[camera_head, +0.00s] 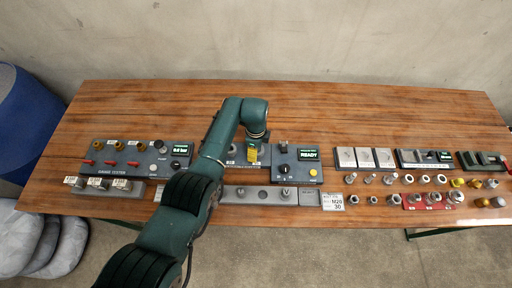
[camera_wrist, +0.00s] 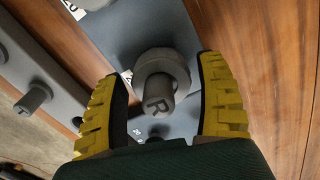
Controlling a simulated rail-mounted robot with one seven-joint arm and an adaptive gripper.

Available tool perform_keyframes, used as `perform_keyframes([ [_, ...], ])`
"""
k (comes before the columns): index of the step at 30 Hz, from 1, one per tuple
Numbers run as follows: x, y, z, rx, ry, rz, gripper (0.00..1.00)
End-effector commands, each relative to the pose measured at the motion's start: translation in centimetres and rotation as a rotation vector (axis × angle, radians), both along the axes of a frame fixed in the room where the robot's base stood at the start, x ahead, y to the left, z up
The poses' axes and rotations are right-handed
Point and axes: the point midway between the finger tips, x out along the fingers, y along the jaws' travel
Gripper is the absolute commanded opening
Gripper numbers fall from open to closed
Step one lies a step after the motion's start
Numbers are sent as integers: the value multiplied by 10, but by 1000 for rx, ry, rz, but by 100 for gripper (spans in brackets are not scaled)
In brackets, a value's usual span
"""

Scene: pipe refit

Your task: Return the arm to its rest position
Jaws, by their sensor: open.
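My green arm reaches from the bottom of the head view over the middle of the wooden table (camera_head: 330,115). My gripper (camera_head: 252,153) points down at a dark panel there, its yellow fingers partly hidden by the wrist. In the wrist view my gripper (camera_wrist: 160,105) is open, with its ridged yellow fingers on both sides of a grey round fitting marked "R" (camera_wrist: 160,90). Gaps show between the fitting and both fingers. The fitting stands on a blue-grey plate (camera_wrist: 135,30).
Left of my arm is a tester (camera_head: 125,172) with red handles. Right of my gripper stands a box with a "READY" display (camera_head: 308,154). A grey rail (camera_head: 240,195) lies in front. Grey panels (camera_head: 365,157) and several fittings (camera_head: 425,180) fill the right. The table's back strip is clear.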

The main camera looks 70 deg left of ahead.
Motion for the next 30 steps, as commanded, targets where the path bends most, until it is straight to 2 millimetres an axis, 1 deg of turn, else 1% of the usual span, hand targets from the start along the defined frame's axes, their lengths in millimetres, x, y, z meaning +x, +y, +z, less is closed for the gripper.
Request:
perform_keyframes([
  [5, 0, 0, 0, 0, 0, 23, 72],
  [8, 0, -1, 1, 0, 0, 166, 72],
  [12, -1, -2, 1, 0, 0, 417, 72],
  [15, -1, -2, 0, 0, 0, 509, 72],
  [22, -1, -2, 0, 0, 0, 522, 72],
  [24, -1, -2, 0, 0, 0, 554, 72],
  [26, -1, -3, 0, 0, 0, 634, 72],
  [30, -1, -4, 0, 0, 0, 895, 72],
])
